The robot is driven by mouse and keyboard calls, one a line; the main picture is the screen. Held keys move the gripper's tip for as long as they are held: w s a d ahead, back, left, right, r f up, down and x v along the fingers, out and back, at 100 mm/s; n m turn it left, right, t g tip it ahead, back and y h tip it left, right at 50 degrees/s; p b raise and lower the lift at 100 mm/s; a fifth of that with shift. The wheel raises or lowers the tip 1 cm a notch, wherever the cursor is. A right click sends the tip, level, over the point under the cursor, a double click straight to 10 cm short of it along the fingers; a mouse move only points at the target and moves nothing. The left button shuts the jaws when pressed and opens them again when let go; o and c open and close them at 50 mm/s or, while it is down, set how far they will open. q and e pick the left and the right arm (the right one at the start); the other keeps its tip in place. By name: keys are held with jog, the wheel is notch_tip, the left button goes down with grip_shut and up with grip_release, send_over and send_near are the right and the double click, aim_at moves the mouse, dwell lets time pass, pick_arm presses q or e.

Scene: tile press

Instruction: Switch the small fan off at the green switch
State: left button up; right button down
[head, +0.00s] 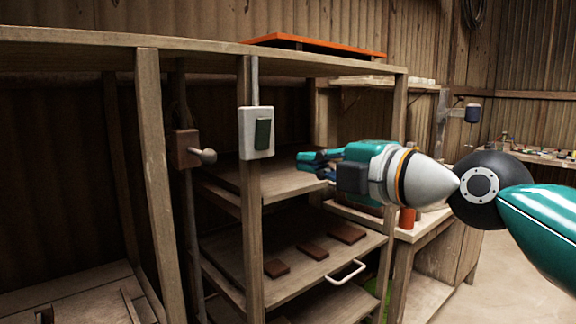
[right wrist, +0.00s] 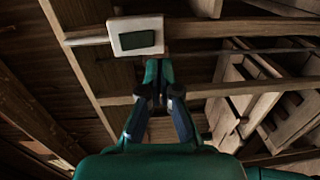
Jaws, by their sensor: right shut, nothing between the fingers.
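The green switch (head: 262,134) is a dark green rocker in a white box (head: 246,131), fixed to a wooden post of the shelf rack. A grey pipe runs up from the box. In the right wrist view the green rocker (right wrist: 137,40) shows just beyond my fingertips. My right gripper (head: 301,162) is shut and empty, pointing left toward the post, to the right of the switch and slightly lower. In the right wrist view my right gripper (right wrist: 159,80) has its fingertips together, apart from the box as far as I can tell. I see no fan that I can identify. My left gripper is out of view.
A brown box with a round-ended lever (head: 203,156) sits on a post to the left. Shelves with brown tiles (head: 313,251) and a white-handled tray (head: 345,272) lie below. An orange board (head: 314,46) lies on top. Open floor shows at the lower right.

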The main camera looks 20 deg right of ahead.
jog(key=v, duration=0.2)
jog(key=f+v, duration=0.1)
jog(key=v, duration=0.2)
jog(key=shift+a+b, duration=0.1)
jog(key=shift+b, duration=0.3)
